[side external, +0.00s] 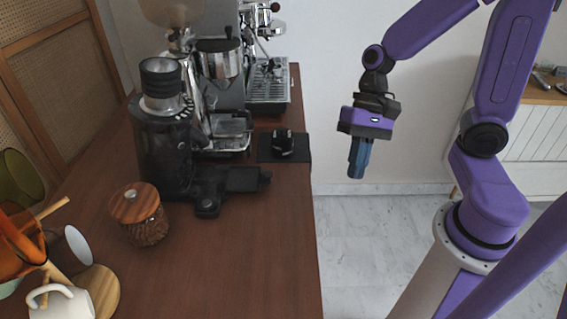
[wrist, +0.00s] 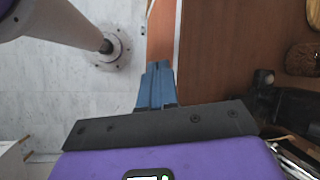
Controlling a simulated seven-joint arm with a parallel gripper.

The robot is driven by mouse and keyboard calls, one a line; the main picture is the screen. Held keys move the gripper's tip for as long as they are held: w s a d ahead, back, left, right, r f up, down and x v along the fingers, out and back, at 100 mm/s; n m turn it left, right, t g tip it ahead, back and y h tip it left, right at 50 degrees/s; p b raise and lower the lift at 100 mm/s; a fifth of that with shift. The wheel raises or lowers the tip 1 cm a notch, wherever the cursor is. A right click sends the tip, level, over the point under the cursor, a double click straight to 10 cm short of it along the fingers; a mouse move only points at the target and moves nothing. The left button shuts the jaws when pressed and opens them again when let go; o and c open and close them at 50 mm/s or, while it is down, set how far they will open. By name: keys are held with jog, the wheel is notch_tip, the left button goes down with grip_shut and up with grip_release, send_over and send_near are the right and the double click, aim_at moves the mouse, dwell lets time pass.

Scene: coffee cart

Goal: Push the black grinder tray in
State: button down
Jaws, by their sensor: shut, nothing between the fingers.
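The black grinder tray (side external: 240,180) sticks out to the right from the base of the black grinder (side external: 165,145) on the wooden counter. A small knob is at its outer end. In the wrist view the tray (wrist: 266,97) shows at the right, partly hidden behind my gripper's body. My gripper (side external: 356,174) has blue fingers pointing down, shut and empty. It hangs to the right of the counter edge in the side view, apart from the tray. In the wrist view my fingertips (wrist: 158,68) appear beside the counter edge.
A black mat with a tamper (side external: 284,143) lies behind the tray near the counter edge. An espresso machine (side external: 266,85) stands at the back. A wooden-lidded jar (side external: 140,212) is in front of the grinder. Mugs (side external: 62,300) stand front left. The counter's front right is clear.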

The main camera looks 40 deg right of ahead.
jog(key=w+d+f+m+t+y, duration=0.1)
jog(key=w+d+m+t+y, duration=0.2)
jog(key=w+m, duration=0.45)
jog(key=w+d+f+m+t, duration=0.1)
jog(key=w+d+m+t, duration=0.2)
jog(key=w+d+m, duration=0.45)
jog(key=shift+m, duration=0.5)
jog(key=a+f, duration=0.2)
jog(key=a, duration=0.1)
jog(key=a+f, duration=0.3)
jog(key=w+a+f, duration=0.1)
jog(key=a+f, duration=0.1)
jog(key=a, duration=0.2)
jog(key=shift+f, duration=0.15)
jog(key=shift+w+a, duration=0.2)
jog(key=shift+a, duration=0.35)
jog(key=shift+w+a, duration=0.2)
jog(key=shift+a, duration=0.3)
jog(key=shift+w+a, duration=0.25)
jog(key=shift+a, duration=0.35)
send_near(235, 178)
jog(key=x, duration=0.5)
jog(key=shift+d, duration=0.1)
